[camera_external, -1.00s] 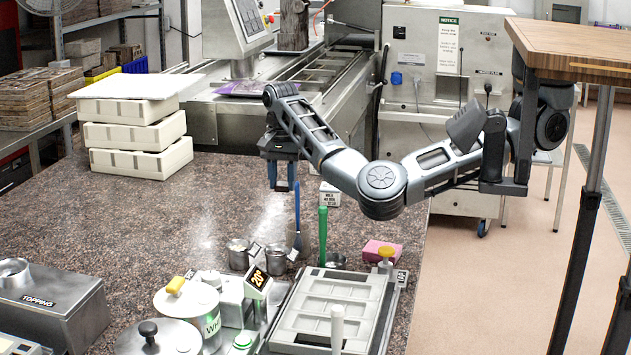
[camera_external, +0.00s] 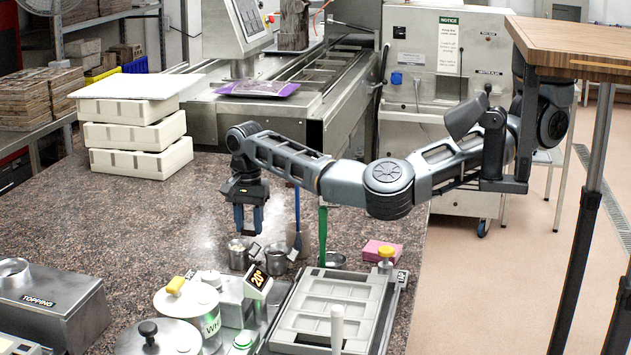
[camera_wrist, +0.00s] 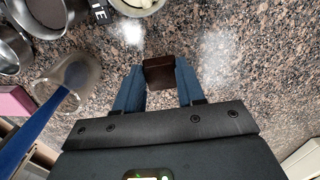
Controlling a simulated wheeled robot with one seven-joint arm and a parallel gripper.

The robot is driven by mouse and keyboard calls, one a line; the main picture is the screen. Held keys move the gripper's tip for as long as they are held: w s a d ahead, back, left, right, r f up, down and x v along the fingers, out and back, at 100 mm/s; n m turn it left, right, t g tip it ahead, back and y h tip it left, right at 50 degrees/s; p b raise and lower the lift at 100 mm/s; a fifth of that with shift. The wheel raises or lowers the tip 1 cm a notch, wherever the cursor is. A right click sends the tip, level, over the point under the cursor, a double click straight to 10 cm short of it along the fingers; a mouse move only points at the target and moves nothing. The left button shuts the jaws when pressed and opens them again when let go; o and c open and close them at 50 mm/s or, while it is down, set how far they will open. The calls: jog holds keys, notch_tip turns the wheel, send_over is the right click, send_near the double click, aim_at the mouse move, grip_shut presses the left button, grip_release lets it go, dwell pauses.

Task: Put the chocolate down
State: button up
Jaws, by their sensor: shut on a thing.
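A small dark brown chocolate (camera_wrist: 159,72) shows in the wrist view between the two blue fingers of my gripper (camera_wrist: 158,88). The gripper is shut on it. In the external view my gripper (camera_external: 249,219) points down over the speckled counter (camera_external: 150,215), behind the small metal cups.
Metal cups (camera_external: 240,256) stand close in front of my gripper. A blue-handled tool (camera_external: 297,215) and a green-handled one (camera_external: 323,232) stand to its right. A mould tray (camera_external: 328,306) lies at front right. White stacked trays (camera_external: 135,135) stand at back left. The counter's left middle is clear.

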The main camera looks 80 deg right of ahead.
aim_at(249, 228)
jog(key=shift+f, duration=1.95)
jog(key=shift+f, duration=0.15)
jog(key=o, duration=1)
notch_tip(249, 228, up, 12)
jog(key=shift+r, duration=0.2)
